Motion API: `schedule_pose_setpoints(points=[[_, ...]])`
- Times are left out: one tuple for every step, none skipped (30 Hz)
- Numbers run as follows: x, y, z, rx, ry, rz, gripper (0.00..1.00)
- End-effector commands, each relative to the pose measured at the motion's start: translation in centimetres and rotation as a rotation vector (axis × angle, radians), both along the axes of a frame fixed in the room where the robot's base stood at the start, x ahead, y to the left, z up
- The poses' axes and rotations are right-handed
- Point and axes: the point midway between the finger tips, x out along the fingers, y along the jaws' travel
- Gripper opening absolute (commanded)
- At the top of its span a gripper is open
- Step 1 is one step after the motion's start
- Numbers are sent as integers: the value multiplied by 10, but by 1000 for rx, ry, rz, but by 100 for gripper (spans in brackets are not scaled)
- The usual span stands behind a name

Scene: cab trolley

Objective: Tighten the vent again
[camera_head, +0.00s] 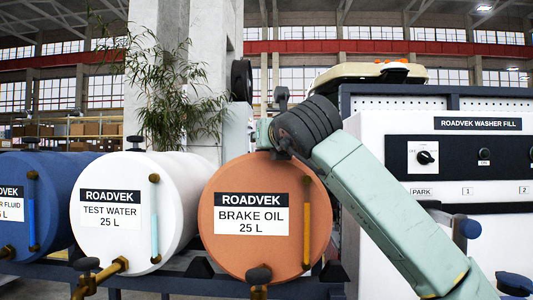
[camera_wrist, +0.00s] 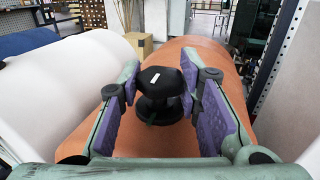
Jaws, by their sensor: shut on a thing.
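The vent (camera_wrist: 162,82) is a black faceted cap with a small white mark on top, above a wider black collar on the orange brake oil drum (camera_head: 240,243). The drum also shows in the wrist view (camera_wrist: 200,52). My gripper (camera_wrist: 160,78) has its purple-padded fingers on either side of the cap and is shut on it. In the head view my gripper (camera_head: 272,138) reaches down to the drum's top from the right, and my wrist mostly hides the vent there. I cannot tell how tight the vent is.
A white test water drum (camera_head: 115,232) and a blue drum (camera_head: 55,205) stand to the left, with black caps (camera_head: 134,142) on top. Taps (camera_head: 258,275) jut out in front. A washer fill panel (camera_head: 465,155) with a knob stands right, behind my arm.

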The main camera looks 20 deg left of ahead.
Motion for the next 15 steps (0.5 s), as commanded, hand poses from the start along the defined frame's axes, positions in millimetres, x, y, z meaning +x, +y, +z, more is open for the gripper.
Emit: schedule_pose_setpoints(points=[[-1,0,-1,-1,-1,-9,4],[0,0,-1,0,0,-13,4],[0,0,0,0,0,-15,4],[0,0,0,0,0,-15,4],[0,0,0,1,1,-15,4],[0,0,0,1,1,-15,4],[0,0,0,1,1,-15,4],[0,0,0,1,1,-14,4],[0,0,0,1,1,-14,4],[0,0,0,1,1,-14,4],[0,0,0,1,1,-14,32],[0,0,0,1,1,-14,35],[0,0,0,1,1,-13,37],[0,0,0,1,1,-13,39],[0,0,0,1,1,-13,42]])
